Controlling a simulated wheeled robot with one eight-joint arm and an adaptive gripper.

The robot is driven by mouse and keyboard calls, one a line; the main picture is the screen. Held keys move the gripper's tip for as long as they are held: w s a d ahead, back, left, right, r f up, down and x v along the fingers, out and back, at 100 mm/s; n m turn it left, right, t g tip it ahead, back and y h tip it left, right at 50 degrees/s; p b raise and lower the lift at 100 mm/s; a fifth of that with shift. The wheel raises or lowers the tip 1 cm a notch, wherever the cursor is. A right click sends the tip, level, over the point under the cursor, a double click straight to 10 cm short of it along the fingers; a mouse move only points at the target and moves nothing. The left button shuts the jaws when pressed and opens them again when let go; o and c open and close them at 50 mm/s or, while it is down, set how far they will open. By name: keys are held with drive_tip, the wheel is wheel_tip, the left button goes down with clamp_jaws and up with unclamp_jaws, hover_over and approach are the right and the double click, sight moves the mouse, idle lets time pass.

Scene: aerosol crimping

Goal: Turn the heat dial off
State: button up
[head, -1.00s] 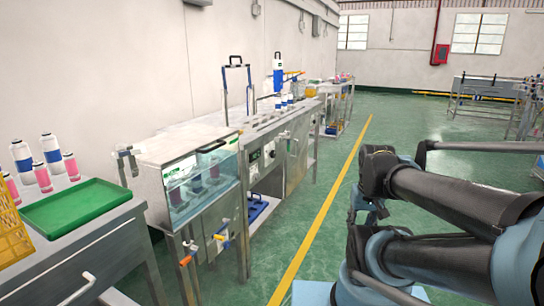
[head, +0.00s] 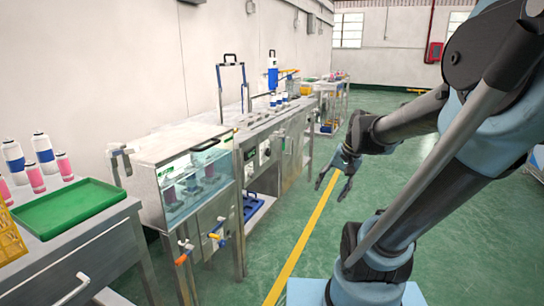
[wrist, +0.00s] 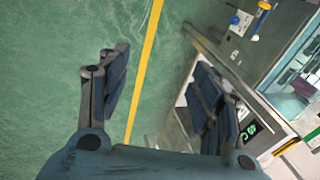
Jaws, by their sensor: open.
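My gripper (head: 333,182) is open and empty, hanging over the floor to the right of the benches in the head view. Its two spread dark fingers also show in the wrist view (wrist: 157,85), with only floor between them. A steel control panel (head: 250,156) is on the front of the bench beyond the glass-fronted tank, left of and apart from my gripper. In the wrist view a lit green display (wrist: 250,129) shows beside the right finger. Small dark controls are near it; I cannot tell which is the heat dial or its setting.
The glass-fronted tank (head: 192,180) stands nearer than the panel, with an orange-handled valve (head: 182,258) and a blue-handled valve (head: 216,230) sticking out below. A green tray (head: 68,208) lies on the front-left bench. The green floor (head: 330,235) right of the benches is clear.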

drive_tip(key=w+a+r+m+y, duration=0.1)
drive_tip(key=w+a+m+y, duration=0.15)
drive_tip(key=w, duration=0.75)
drive_tip(key=w+a+r+m+t+y, duration=0.1)
drive_tip(key=w+a+m+y, duration=0.15)
drive_tip(key=w, duration=0.75)
drive_tip(key=w+a+r+m+y, duration=0.15)
drive_tip(key=w+a+m, duration=0.25)
drive_tip(key=w, duration=0.6)
drive_tip(key=m+t+y, duration=0.3)
drive_tip(key=m+y, duration=0.4)
drive_tip(key=m, duration=0.2)
approach(270, 152)
drive_tip(key=x, duration=0.8)
drive_tip(key=shift+s+a, duration=0.15)
drive_tip(key=shift+a, duration=0.1)
drive_tip(key=shift+r, duration=0.1)
drive_tip(key=c, duration=1.1)
